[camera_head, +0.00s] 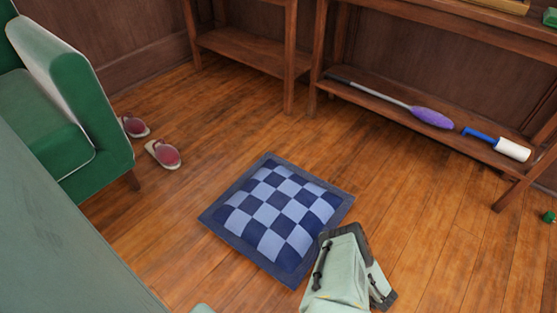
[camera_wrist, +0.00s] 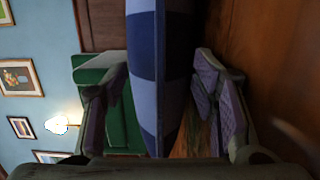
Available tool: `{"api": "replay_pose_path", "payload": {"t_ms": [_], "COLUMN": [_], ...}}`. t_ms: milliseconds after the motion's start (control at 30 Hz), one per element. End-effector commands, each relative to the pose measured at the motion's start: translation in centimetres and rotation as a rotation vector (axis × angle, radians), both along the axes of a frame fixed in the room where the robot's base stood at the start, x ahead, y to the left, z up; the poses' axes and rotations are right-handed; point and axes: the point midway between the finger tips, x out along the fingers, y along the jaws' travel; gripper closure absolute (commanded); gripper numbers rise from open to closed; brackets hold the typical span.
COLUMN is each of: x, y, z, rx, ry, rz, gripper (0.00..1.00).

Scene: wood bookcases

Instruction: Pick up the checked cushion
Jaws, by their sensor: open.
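The checked cushion (camera_head: 277,210), in dark and light blue squares with a dark blue border, lies on the wooden floor in the middle of the head view. My gripper (camera_head: 335,242) is at the cushion's right near corner and hides part of that edge. In the wrist view the cushion (camera_wrist: 158,62) runs edge-on between the two fingers of my gripper (camera_wrist: 163,90). The fingers stand apart, with a gap visible on each side of the cushion.
A green armchair (camera_head: 62,110) stands at the left, with a pair of slippers (camera_head: 163,154) beside it. Low wooden shelves line the back wall; one holds a purple duster (camera_head: 431,117) and a lint roller (camera_head: 511,149). The floor around the cushion is clear.

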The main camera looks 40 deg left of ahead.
Motion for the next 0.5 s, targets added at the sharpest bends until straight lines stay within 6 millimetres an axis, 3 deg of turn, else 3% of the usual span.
{"api": "replay_pose_path", "payload": {"t_ms": [200,400,500], "x": [0.4,0.4,0.4], "y": [2.0,2.0,2.0], "z": [-0.1,0.0,0.0], "rx": [-0.001,0.0,-0.001], "ry": [-0.001,0.0,0.0], "rz": [-0.001,-0.002,-0.001], "gripper": [0.47,0.47,0.53]}}
